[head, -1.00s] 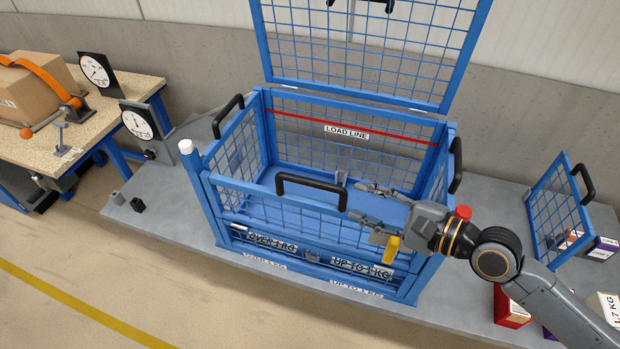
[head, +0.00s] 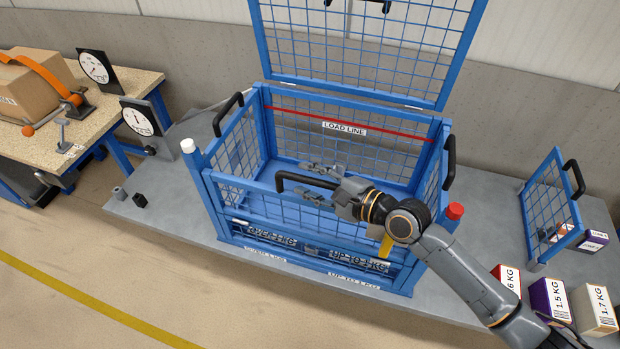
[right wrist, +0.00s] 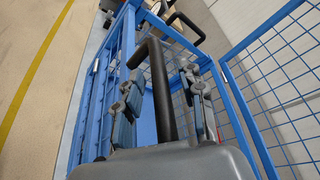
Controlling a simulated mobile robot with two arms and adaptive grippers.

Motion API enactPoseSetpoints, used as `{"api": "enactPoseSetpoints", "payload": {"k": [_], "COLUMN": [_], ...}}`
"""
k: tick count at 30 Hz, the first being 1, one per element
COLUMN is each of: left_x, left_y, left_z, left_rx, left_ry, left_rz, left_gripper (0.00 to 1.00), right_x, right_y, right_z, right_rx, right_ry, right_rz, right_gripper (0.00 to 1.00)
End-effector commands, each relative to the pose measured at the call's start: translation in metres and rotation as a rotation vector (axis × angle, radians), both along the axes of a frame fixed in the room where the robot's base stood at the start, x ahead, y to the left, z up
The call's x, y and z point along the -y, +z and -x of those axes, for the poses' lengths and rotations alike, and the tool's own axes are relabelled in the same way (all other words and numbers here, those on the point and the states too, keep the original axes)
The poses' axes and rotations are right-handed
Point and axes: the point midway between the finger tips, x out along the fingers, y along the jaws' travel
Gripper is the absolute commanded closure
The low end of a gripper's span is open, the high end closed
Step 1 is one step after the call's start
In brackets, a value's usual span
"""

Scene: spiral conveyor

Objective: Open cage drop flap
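The blue mesh cage (head: 262,145) stands on the grey bench with its top lid (head: 365,50) raised. Its front drop flap (head: 240,198) stands upright, with a black handle (head: 284,182) along its top edge. My right gripper (head: 318,181) is at this handle, its body hiding the handle's right part. In the right wrist view, the black handle (right wrist: 160,90) runs between the two fingers of my right gripper (right wrist: 163,95), with a gap on each side. The gripper is open around it and not closed on it. My left gripper is not in view.
A red-capped post (head: 454,211) stands at the cage's front right and a white-capped one (head: 187,146) at its front left. Labelled boxes (head: 597,310) and a small blue mesh panel (head: 552,215) are at right. Dial scales (head: 139,117) and a table (head: 98,112) are at left.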

Motion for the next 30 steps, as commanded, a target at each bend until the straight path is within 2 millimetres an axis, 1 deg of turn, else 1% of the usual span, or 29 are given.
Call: {"api": "enactPoseSetpoints", "payload": {"k": [2, 3, 8, 9, 17, 22, 26, 30], "left_x": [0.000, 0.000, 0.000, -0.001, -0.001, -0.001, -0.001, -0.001], "left_y": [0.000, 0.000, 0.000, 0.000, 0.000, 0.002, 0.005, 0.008], "left_z": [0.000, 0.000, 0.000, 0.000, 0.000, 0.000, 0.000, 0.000], "left_rx": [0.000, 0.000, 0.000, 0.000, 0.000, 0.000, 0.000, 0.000], "left_ry": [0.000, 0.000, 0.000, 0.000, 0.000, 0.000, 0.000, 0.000], "left_rz": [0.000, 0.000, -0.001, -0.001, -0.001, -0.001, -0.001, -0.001], "left_gripper": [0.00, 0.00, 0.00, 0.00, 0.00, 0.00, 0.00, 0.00], "right_x": [0.000, 0.000, 0.000, 0.001, 0.001, -0.001, -0.005, -0.012], "right_y": [0.000, 0.000, 0.000, 0.000, 0.000, 0.000, 0.000, -0.002], "right_z": [0.000, 0.000, 0.000, 0.000, 0.001, 0.006, 0.018, 0.039], "right_rx": [0.000, 0.000, 0.000, 0.000, 0.001, 0.022, 0.067, 0.147], "right_ry": [0.000, 0.000, 0.000, -0.001, -0.001, -0.001, 0.001, 0.002], "right_rz": [0.000, 0.000, 0.000, 0.001, 0.001, 0.008, 0.022, 0.048], "right_gripper": [0.61, 0.65, 0.97, 1.00, 1.00, 1.00, 1.00, 1.00]}}
